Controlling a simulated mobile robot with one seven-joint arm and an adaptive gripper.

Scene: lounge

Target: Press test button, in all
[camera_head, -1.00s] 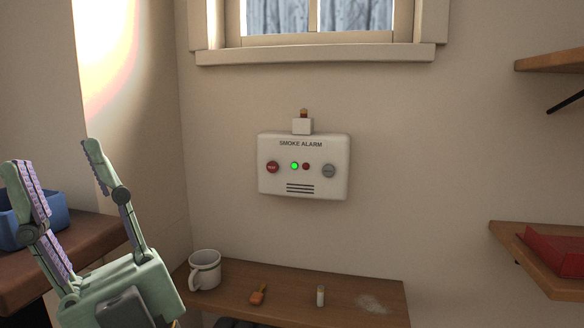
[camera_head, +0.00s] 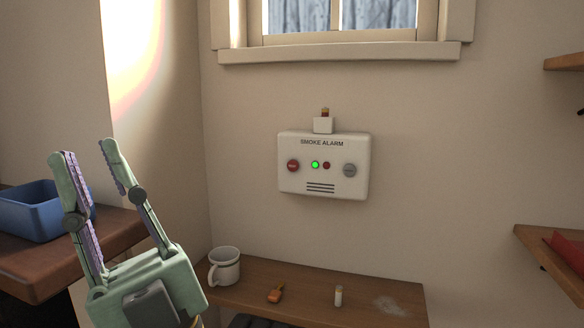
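A white smoke alarm box (camera_head: 323,180) labelled "SMOKE ALARM" is fixed to the wall under the window. A red button (camera_head: 293,165) is on its left side; its lettering is too small to read surely. A grey button (camera_head: 349,170) is on its right side. Between them are a lit green light (camera_head: 315,164) and a dark red light (camera_head: 327,165). A small block with an amber-red tip (camera_head: 324,122) sits on top. My gripper (camera_head: 86,150) is at the lower left, pointing up, open and empty, well apart from the alarm in the picture.
A wooden shelf (camera_head: 318,300) below the alarm holds a white mug (camera_head: 224,266), a small orange object (camera_head: 275,294), a small white cylinder (camera_head: 339,295) and pale powder (camera_head: 390,306). A blue bin (camera_head: 38,215) stands on a brown surface at left. Wooden shelves (camera_head: 550,250) are at right.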

